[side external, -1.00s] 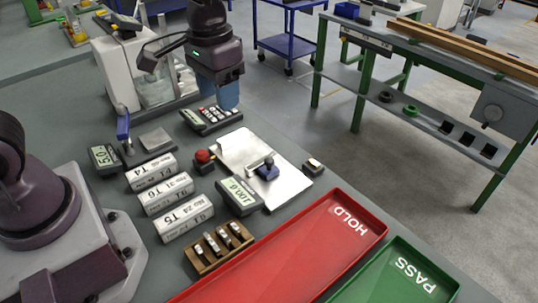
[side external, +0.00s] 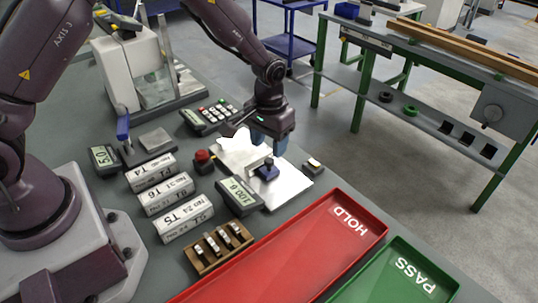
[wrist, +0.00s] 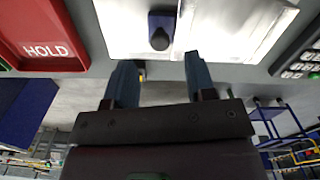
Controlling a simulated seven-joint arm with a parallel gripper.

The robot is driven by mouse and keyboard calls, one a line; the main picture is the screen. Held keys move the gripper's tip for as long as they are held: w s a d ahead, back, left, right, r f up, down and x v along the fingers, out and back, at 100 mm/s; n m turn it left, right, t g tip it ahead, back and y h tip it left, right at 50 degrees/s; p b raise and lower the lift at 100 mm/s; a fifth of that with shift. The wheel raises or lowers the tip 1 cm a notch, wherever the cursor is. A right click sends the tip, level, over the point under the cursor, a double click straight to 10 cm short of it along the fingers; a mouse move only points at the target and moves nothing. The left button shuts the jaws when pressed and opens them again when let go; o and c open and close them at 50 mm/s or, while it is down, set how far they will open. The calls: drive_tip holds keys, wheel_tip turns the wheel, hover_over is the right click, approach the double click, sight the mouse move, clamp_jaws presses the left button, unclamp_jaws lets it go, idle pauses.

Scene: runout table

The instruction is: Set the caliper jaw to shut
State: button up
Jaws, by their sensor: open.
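The caliper stands on a pale metal plate (side external: 288,188). Its movable jaw is a small dark blue block with a round dark knob (side external: 267,170), beside a light fixed piece. In the wrist view the blue block and knob (wrist: 160,36) lie just beyond my fingertips, roughly between them. My gripper (side external: 270,143) is over the plate, a little behind and above the knob, pointing down. Its two blue fingers are apart and empty in the wrist view (wrist: 160,72). The jaw gap is too small to make out. A display unit (side external: 240,196) sits left of the plate.
A red button (side external: 203,157) and three labelled blocks (side external: 166,195) stand left of the plate. A keypad (side external: 212,118) is behind. A wooden rack (side external: 218,249), the red HOLD tray (side external: 300,250) and green PASS tray (side external: 400,278) lie in front. A small block (side external: 314,166) is right.

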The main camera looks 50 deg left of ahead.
sight(269, 160)
drive_tip(key=shift+f, duration=2.15)
drive_tip(key=shift+c, duration=0.4)
